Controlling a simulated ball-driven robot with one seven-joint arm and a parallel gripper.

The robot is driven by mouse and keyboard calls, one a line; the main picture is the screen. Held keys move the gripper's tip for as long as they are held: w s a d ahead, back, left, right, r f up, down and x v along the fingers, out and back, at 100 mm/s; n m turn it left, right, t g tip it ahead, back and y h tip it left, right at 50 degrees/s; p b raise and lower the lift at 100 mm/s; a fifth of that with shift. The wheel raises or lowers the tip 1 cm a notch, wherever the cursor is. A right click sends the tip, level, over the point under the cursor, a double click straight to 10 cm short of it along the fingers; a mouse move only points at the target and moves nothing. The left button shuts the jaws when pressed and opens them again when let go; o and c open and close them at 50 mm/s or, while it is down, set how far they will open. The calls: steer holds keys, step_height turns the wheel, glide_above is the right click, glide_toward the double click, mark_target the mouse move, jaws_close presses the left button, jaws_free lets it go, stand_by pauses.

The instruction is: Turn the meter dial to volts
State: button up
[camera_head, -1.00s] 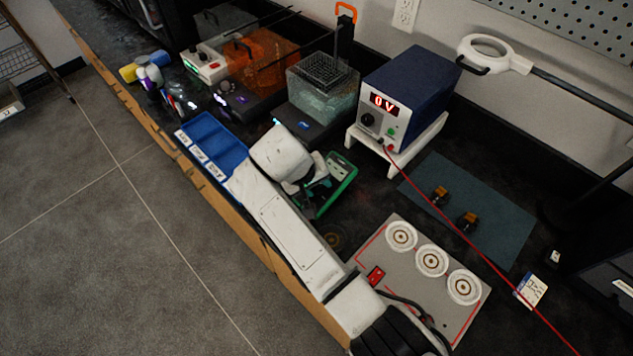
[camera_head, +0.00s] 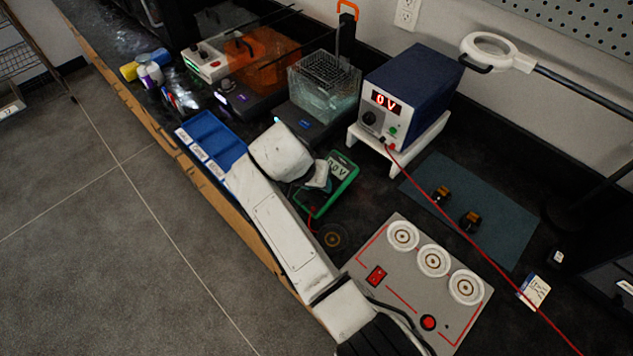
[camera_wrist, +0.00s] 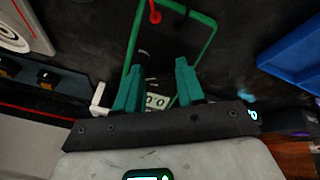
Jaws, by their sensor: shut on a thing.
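The meter (camera_head: 348,172) lies on the dark bench in a green frame, and its lit screen seems to read "0 V" in the head view. In the wrist view, the meter (camera_wrist: 208,38) is under my gripper (camera_wrist: 157,74), with part of the screen (camera_wrist: 157,101) showing between the teal fingers. In the head view, my gripper (camera_head: 317,178) is low over the meter's face. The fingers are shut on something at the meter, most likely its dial. The dial itself is hidden, so I cannot see its pointer or markings.
A blue labelled tray (camera_head: 217,135) is left of my arm. A power supply (camera_head: 410,90) reading "0 V" stands on a white stand behind the meter. A grey panel (camera_head: 400,270) with white round sockets is in front right. A red lead (camera_head: 470,240) crosses the bench.

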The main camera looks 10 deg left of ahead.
stand_by(0.4)
steer(key=o, duration=1)
steer(key=shift+o, duration=0.2)
steer(key=shift+r, duration=0.1)
steer(key=v, duration=1)
steer(key=shift+r, duration=0.35)
steer(key=shift+s+a, duration=0.1)
steer(key=shift+a, duration=0.05)
